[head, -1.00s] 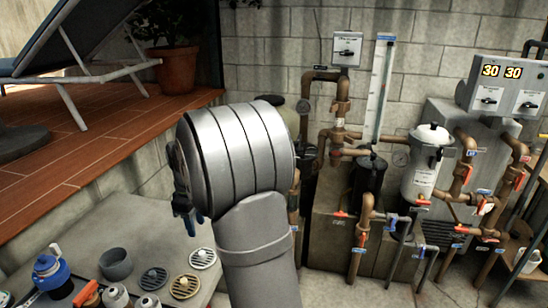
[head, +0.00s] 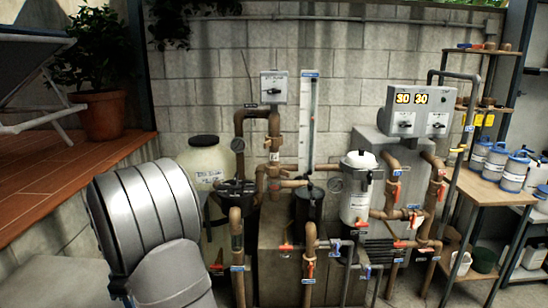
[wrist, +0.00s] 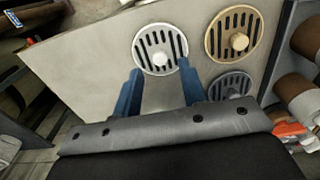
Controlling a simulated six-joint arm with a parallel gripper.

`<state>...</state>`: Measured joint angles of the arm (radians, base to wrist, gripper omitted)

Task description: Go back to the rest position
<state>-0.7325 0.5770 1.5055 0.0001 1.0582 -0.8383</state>
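My gripper (wrist: 160,67) shows in the wrist view with its two blue fingers spread apart and nothing between them. It is above a pale grey bench top (wrist: 95,75). A light grey slotted drain cover (wrist: 160,48) lies just beyond the fingertips, seemingly on the bench and apart from them. In the head view my arm fills the lower left, and the gripper is mostly hidden behind it or below the frame.
A tan slotted cover (wrist: 233,33) and a dark grey one (wrist: 230,86) lie nearby. Pipes with valves, a white filter canister (head: 357,190) and a cream tank (head: 205,165) stand right of my arm. A wooden deck (head: 75,185) is at left, shelving (head: 490,190) at right.

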